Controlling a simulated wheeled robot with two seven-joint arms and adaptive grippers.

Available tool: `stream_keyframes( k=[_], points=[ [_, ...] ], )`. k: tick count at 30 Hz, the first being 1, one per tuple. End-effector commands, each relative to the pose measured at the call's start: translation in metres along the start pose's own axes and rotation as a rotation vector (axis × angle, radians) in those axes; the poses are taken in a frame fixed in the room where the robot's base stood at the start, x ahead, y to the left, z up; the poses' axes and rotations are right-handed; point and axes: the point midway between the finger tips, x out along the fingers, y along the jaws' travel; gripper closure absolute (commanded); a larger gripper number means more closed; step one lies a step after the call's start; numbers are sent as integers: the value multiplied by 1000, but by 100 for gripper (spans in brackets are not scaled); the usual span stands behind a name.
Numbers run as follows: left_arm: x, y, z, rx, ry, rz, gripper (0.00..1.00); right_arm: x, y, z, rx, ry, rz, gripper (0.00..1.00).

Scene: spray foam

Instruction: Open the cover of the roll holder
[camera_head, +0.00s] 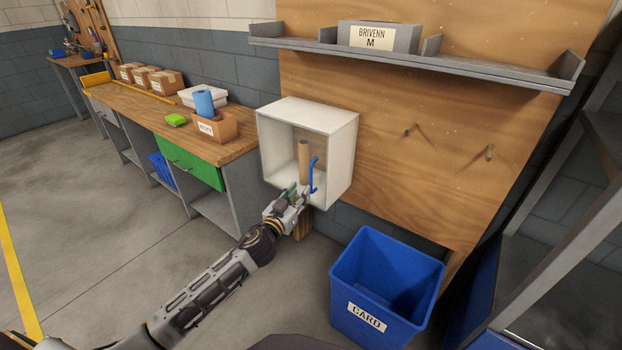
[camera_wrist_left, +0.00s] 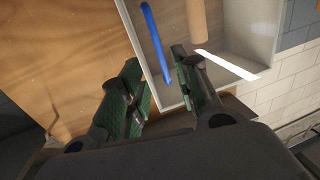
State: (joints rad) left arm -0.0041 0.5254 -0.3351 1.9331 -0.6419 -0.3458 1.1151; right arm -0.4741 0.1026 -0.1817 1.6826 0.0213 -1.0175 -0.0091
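The roll holder is a white box (camera_head: 348,150) mounted on the plywood board, and its rim also shows in the left wrist view (camera_wrist_left: 262,30). A brown cardboard roll (camera_head: 304,158) stands inside it. A blue handle (camera_head: 314,172) is upright at the box's front; whether a clear cover fills the front cannot be told. My left gripper (camera_head: 297,192) is at the box's lower front edge. In the left wrist view its green-padded fingers (camera_wrist_left: 160,88) are apart, with the lower end of the blue handle (camera_wrist_left: 152,35) near the gap between them; contact cannot be told.
A blue bin (camera_head: 350,285) labelled CARD stands on the floor below and right of the box. A workbench (camera_head: 150,112) with boxes is at the left. A grey shelf (camera_head: 460,68) runs above, and two pegs stick out of the board at the right.

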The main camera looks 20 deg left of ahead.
Motion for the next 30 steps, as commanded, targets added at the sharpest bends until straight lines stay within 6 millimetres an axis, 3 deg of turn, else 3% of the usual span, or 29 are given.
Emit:
stream_keyframes(
  k=[18,30],
  points=[
    [42,-1,-1,2,2,-1,68,-2,-2,7,0,-19,-3,60],
    [69,0,-1,2,1,-1,68,-10,-3,-4,0,-1,-5,60]
  ],
)
